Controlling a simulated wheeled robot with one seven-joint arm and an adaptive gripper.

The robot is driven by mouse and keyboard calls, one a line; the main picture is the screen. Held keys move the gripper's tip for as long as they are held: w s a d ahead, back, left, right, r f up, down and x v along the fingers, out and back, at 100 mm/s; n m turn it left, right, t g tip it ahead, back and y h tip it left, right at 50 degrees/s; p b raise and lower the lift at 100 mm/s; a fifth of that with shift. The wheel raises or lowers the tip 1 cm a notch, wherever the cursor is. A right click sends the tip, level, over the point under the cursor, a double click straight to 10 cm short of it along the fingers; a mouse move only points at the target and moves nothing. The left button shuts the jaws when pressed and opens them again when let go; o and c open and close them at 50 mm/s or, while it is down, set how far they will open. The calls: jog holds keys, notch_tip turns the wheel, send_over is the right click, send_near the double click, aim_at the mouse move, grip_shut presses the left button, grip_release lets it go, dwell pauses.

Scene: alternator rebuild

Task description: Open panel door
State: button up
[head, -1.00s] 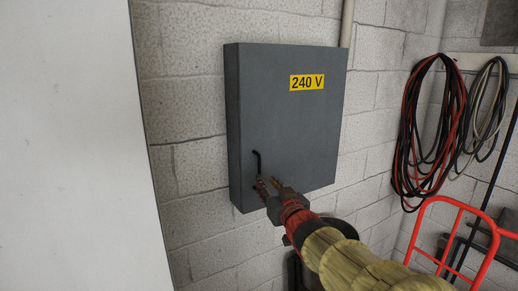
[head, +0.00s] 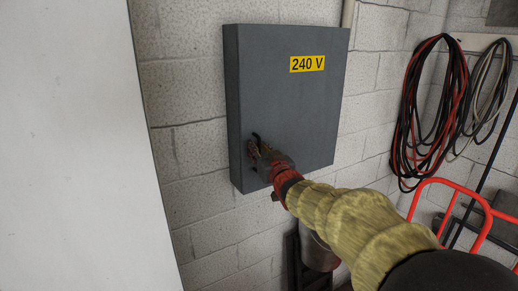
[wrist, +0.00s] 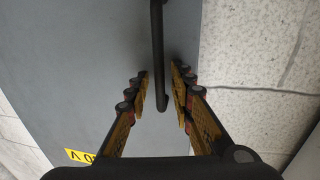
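The grey electrical panel (head: 290,110) with a yellow "240 V" label (head: 307,64) hangs on the block wall, and its door looks shut. Its black handle (head: 256,137) is near the door's lower left edge, mostly hidden by my gripper (head: 259,157) in the head view. In the wrist view, the handle (wrist: 158,45) runs down between the two fingers of my gripper (wrist: 161,76). The fingers are apart, one on each side of the handle, with gaps showing. The grey door face (wrist: 60,60) lies behind them.
A pale flat surface (head: 70,150) fills the left of the head view. Red and black cables (head: 430,120) hang on the wall at right, above a red tubular frame (head: 425,190). Bare block wall (head: 180,100) lies left of the panel.

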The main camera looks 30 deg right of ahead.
grip_shut()
dwell(0.8)
